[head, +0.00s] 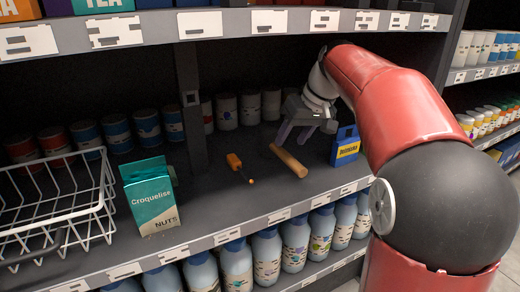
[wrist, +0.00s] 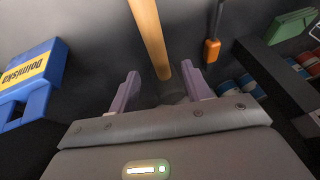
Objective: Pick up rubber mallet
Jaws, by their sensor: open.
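The rubber mallet (head: 288,160) lies on the middle shelf, and its light wooden handle shows in the head view. The handle also shows in the wrist view (wrist: 150,38), running from the top edge down to between my fingers. The mallet's head is not clearly visible; it is dark or hidden near my gripper. My gripper (head: 296,134) is behind the handle's far end in the head view. In the wrist view my gripper (wrist: 160,74) is open, with one purple finger on each side of the handle's lower end. I cannot tell whether either finger touches it.
An orange-handled tool (head: 236,163) lies left of the mallet, and a blue box (head: 346,148) stands to its right. Several cans (head: 227,111) line the back. A green Croquelise box (head: 151,197) and a white wire basket (head: 60,205) stand left. Another shelf (head: 150,30) hangs above.

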